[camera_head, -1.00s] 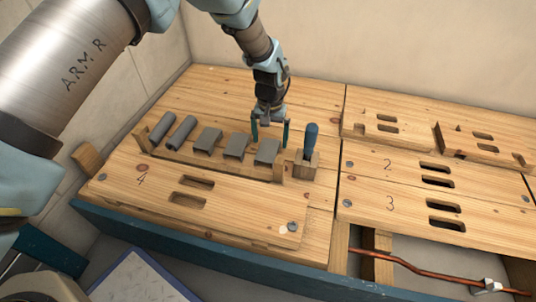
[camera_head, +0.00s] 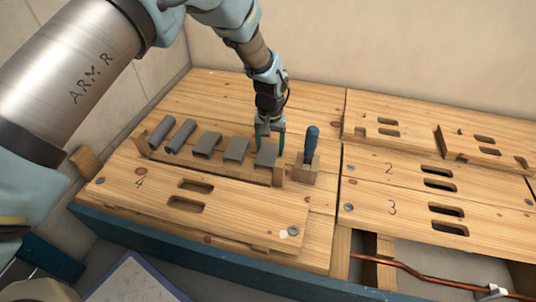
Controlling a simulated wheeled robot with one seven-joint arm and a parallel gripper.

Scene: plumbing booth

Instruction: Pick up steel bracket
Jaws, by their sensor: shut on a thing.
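Grey steel brackets stand in a row in a wooden rack (camera_head: 215,170) on the left bench. The rightmost steel bracket (camera_head: 266,157) is at the right end of the row. My gripper (camera_head: 269,147) points down over this bracket, with one green finger on each side, and is shut on it. The bracket still sits low in the rack, level with its neighbours. Its far side is partly hidden by the fingers. Two more brackets (camera_head: 236,151) (camera_head: 207,145) stand to its left.
Two grey tubes (camera_head: 159,132) (camera_head: 181,135) lie at the rack's left end. A blue-handled tool (camera_head: 311,140) stands in a wooden block just right of my gripper. A slotted board marked 4 (camera_head: 230,212) lies in front. A copper pipe (camera_head: 410,270) is at lower right.

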